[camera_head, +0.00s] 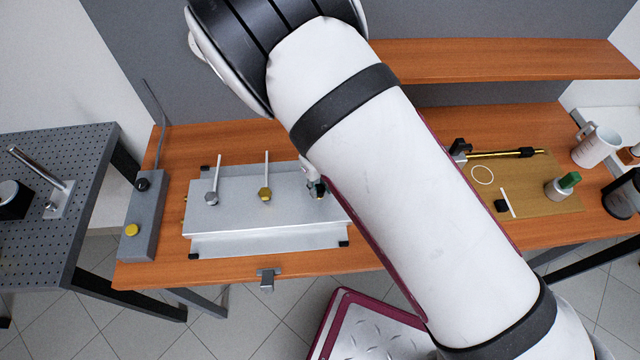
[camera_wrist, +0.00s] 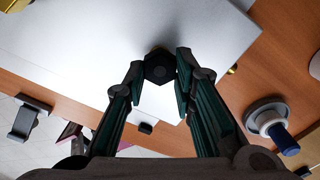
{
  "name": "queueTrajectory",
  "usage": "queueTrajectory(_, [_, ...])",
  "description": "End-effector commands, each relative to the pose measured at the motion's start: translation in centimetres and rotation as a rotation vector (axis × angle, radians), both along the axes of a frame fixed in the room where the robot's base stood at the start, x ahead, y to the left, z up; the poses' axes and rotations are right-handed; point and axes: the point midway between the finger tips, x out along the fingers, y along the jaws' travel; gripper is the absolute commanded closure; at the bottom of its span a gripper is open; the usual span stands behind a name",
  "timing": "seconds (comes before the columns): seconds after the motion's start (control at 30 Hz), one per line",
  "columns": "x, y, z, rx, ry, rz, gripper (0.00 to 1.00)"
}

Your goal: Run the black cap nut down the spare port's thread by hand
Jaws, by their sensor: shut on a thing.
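In the wrist view the black cap nut (camera_wrist: 159,66) is a dark hexagon between the two fingertips of my gripper (camera_wrist: 158,74). The fingers are shut on it, one on each side. Below the nut is the silver metal box (camera_wrist: 90,40), whose top fills much of that view. The spare port's thread is hidden under the nut. In the head view my gripper (camera_head: 317,190) is at the right end of the box (camera_head: 230,216), mostly behind my arm, and the nut cannot be made out there.
Two fittings with upright rods, one silver (camera_head: 212,197) and one brass (camera_head: 265,194), stand on the box left of my gripper. A grey switch box (camera_head: 145,215) is farther left. A brown mat (camera_head: 545,200) with small items lies at the right. A clamp (camera_head: 267,279) sits at the bench's front edge.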

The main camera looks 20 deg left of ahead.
Motion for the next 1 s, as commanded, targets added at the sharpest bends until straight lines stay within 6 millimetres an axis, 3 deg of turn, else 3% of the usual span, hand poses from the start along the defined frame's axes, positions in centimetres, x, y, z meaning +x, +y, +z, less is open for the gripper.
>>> queueTrajectory(0.2, [-0.03,0.1,0.14,0.001,-0.003,-0.248,1.0])
queueTrajectory(0.47, [-0.01,0.14,0.24,0.003,-0.002,-0.282,1.0])
queueTrajectory(0.5, [0.0,0.15,0.25,0.003,-0.002,-0.281,0.74])
queueTrajectory(0.6, [-0.01,0.16,0.24,0.004,-0.003,-0.281,0.52])
queueTrajectory(0.87, [-0.03,0.11,0.11,0.002,-0.002,-0.279,0.52])
queueTrajectory(1.0, [0.02,0.09,0.12,0.003,-0.002,-0.188,0.52])
